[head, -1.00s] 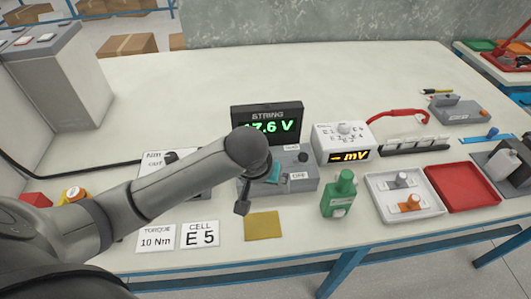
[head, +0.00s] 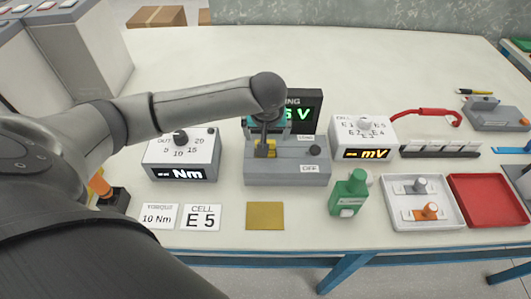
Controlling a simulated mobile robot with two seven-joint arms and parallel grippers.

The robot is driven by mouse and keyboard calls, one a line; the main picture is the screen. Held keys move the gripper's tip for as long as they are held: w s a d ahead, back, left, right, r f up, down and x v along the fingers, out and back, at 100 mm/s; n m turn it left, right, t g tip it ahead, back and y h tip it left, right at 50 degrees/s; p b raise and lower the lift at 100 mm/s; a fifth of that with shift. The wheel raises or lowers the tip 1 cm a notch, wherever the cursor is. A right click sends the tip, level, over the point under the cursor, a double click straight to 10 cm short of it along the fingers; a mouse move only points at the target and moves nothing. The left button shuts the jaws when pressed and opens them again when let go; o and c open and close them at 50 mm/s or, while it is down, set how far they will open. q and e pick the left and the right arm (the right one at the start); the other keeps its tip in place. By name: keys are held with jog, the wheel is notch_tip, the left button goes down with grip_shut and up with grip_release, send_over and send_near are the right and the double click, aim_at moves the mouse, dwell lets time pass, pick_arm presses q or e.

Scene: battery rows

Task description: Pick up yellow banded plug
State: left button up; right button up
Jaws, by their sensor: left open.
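A small yellow part (head: 271,146), which looks like the yellow banded plug, shows at the top of the grey switch box (head: 290,172) labelled OFF. My left gripper (head: 265,152) points down at it from above and hides much of it. The gripper is open; its fingers are beside or around the yellow part, and I cannot tell which or whether they touch it. Teal pieces (head: 250,122) show just behind the gripper. My right gripper is not in view.
The STRING display (head: 307,112) stands behind the box, partly covered by my arm. A torque meter (head: 182,150) is left, a mV meter (head: 363,137) right.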

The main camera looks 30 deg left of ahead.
aim_at(272, 154)
pick_arm(q)
jog(key=shift+s+b+x, duration=0.1)
jog(key=shift+b+x, duration=0.25)
jog(key=shift+x, duration=1.2)
jog(key=shift+s+b+x, duration=0.15)
jog(key=shift+b+x, duration=0.2)
jog(key=shift+x, duration=1.2)
jog(key=shift+f, duration=0.1)
jog(key=c, duration=1.5)
